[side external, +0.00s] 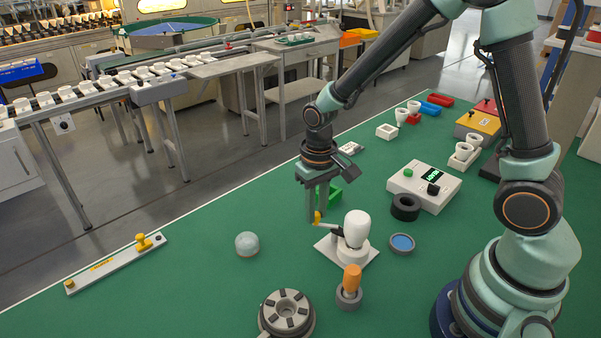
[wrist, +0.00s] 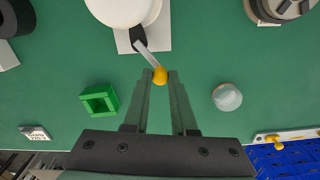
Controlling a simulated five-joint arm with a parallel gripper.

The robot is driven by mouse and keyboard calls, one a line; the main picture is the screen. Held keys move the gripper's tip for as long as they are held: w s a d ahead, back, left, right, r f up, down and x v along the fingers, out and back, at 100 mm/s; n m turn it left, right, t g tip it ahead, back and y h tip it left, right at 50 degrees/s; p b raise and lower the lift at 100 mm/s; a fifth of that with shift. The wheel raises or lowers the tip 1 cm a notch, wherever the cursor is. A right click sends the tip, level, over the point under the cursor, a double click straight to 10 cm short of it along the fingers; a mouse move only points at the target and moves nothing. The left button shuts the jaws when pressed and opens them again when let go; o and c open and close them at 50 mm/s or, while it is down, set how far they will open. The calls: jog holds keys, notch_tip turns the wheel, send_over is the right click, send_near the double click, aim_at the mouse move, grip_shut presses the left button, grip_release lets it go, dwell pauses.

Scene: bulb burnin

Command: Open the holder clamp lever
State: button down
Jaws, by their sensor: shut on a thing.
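The bulb holder has a square white base plate (side external: 369,256) and carries a large white bulb (side external: 357,227) standing upright. The bulb is cut off at the top of the wrist view (wrist: 122,10). The holder's clamp lever (side external: 329,228) is a pale bar with a yellow knob (side external: 318,217) at its end, pointing away from the bulb. In the wrist view the lever (wrist: 149,54) runs from a dark joint to the knob (wrist: 160,76). My gripper (wrist: 159,80) reaches down beside the holder, shut on the yellow knob between its fingertips. The far finger is partly hidden in the side view.
Near the holder are an orange-handled piece (side external: 352,278), blue-topped dish (side external: 402,243), black ring (side external: 405,207) and control box (side external: 424,185).

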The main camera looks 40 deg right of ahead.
jog(key=n, duration=0.1)
jog(key=s+a+n, duration=0.1)
jog(key=n, duration=0.3)
jog(key=shift+s+a, duration=0.15)
jog(key=shift+s, duration=0.1)
jog(key=n, duration=0.2)
jog(key=s+n, duration=0.2)
jog(key=n, duration=0.1)
jog(key=shift+a+n, duration=0.25)
jog(key=shift+n, duration=0.05)
jog(key=c, duration=0.7)
grip_release()
jog(key=shift+r, duration=0.1)
notch_tip(320, 180, up, 12)
